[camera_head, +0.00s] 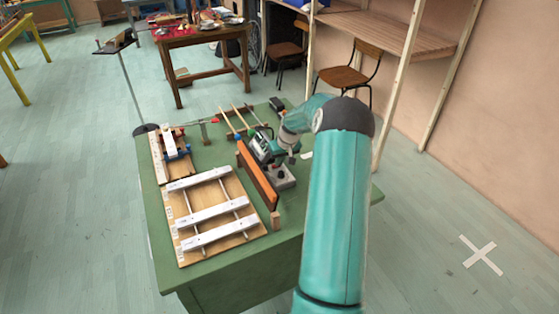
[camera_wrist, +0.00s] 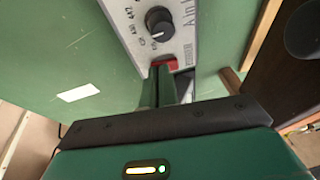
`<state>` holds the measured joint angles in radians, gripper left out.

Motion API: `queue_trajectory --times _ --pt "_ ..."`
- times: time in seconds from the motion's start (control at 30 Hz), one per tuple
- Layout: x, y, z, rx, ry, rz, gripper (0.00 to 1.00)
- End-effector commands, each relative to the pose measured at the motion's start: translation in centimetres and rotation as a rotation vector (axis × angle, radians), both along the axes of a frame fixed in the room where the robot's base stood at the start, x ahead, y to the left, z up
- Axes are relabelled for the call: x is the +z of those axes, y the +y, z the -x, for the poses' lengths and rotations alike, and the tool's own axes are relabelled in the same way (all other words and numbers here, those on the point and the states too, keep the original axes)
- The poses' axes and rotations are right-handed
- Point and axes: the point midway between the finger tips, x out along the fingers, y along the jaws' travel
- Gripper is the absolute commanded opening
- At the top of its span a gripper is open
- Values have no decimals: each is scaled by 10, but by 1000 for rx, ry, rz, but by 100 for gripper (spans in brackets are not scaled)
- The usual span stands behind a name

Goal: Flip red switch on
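The red switch (camera_wrist: 166,63) is set in the face of a grey box (camera_wrist: 178,30), just below a black knob (camera_wrist: 159,20) with a white pointer, in the wrist view. My gripper (camera_wrist: 161,74) has its two dark green fingers close together, with no object seen between them. The fingertips are right at the switch's lower edge and cover part of it. I cannot tell whether they touch it or which way the switch is set. In the head view the grey box (camera_head: 284,181) stands on the green table behind an orange-brown board, and the switch cannot be made out.
The orange-brown board (camera_head: 257,172) stands upright close beside the box. A wooden panel with white bars (camera_head: 211,212) lies on the green table (camera_head: 287,236) at the front left. A white card (camera_wrist: 78,92) lies flat beside the box. Wooden sticks (camera_head: 228,122) lie farther back.

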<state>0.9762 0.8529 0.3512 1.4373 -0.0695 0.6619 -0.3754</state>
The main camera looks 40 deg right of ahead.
Motion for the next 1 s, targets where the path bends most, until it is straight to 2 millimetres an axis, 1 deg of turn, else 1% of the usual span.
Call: queue_trajectory --times 0.03,0.3,0.67,0.77,0.87,1.0 --pt "-9 8 0 6 9 -12 0" --pt "-8 23 -5 11 10 -17 0" --pt "-6 25 -7 12 7 -19 0" --pt "-1 26 -8 13 6 -18 0" --pt "8 28 -10 12 5 -16 0" --pt "26 28 -12 9 2 -8 0"
